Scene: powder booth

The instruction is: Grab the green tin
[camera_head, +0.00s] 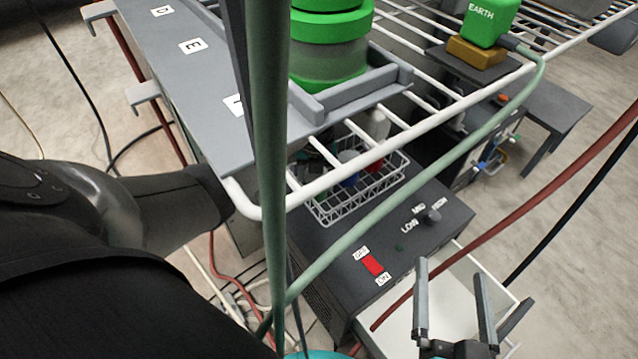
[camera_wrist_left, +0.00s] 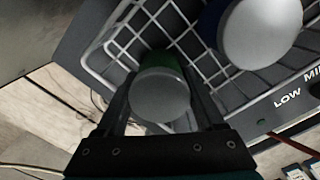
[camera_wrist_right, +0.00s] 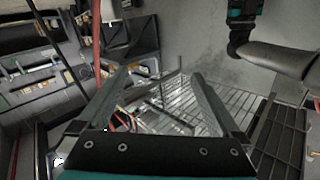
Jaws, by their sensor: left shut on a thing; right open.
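The green tin (camera_wrist_left: 170,62) shows in the left wrist view as a dark green side under a grey round lid, in the wire basket (camera_wrist_left: 100,62). My left gripper (camera_wrist_left: 162,84) is shut on it, one finger on each side. In the head view my left arm passes under the grey panel, and that gripper is largely hidden by the panel and rack. The basket (camera_head: 338,210) also shows there, on the dark control box (camera_head: 345,245). My right gripper (camera_head: 452,270) is open and empty, above a pale open tray or drawer at the lower right.
A blue tin with a pale lid (camera_head: 350,160) and a red tin (camera_head: 375,163) share the basket. Above it runs a white wire rack (camera_head: 335,183), carrying a big green container (camera_head: 330,38) and a green EARTH box (camera_head: 490,22). Hoses and a green post cross the view.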

